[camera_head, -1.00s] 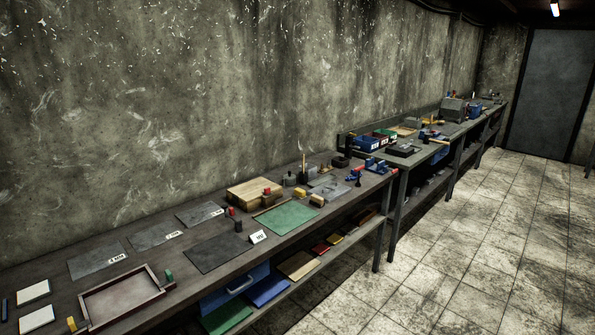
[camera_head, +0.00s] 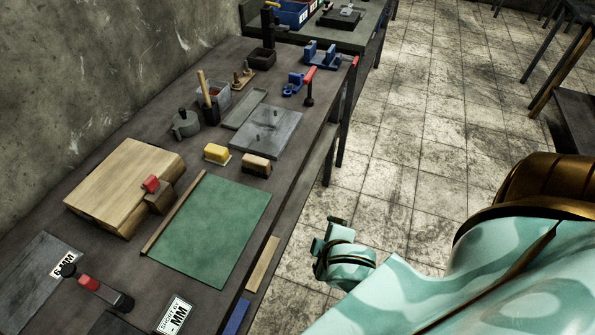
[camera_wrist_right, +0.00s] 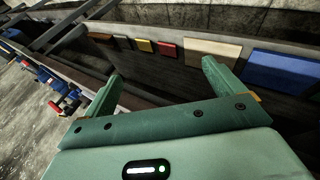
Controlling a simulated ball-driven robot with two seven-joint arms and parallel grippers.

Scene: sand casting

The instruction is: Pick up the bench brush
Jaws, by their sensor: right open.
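I cannot tell for sure which thing is the bench brush. Two small blocks lie side by side mid-bench in the head view: a yellow block on a pale base (camera_head: 217,153) and a brown block with a lighter face (camera_head: 256,165). A wooden handle (camera_head: 202,86) stands up from a dark holder behind them. My right gripper (camera_head: 328,245) is off the bench's front edge, over the floor side. In the right wrist view its two green fingers (camera_wrist_right: 160,82) are wide apart with nothing between them. My left gripper is not in view.
A green mat (camera_head: 215,230) and a wooden box (camera_head: 125,185) lie on the bench (camera_head: 190,280). A grey plate (camera_head: 268,132), a blue clamp (camera_head: 293,86) and a grey pot (camera_head: 185,125) are near the blocks. Coloured boards, including a wooden one (camera_wrist_right: 212,52), sit below the bench top.

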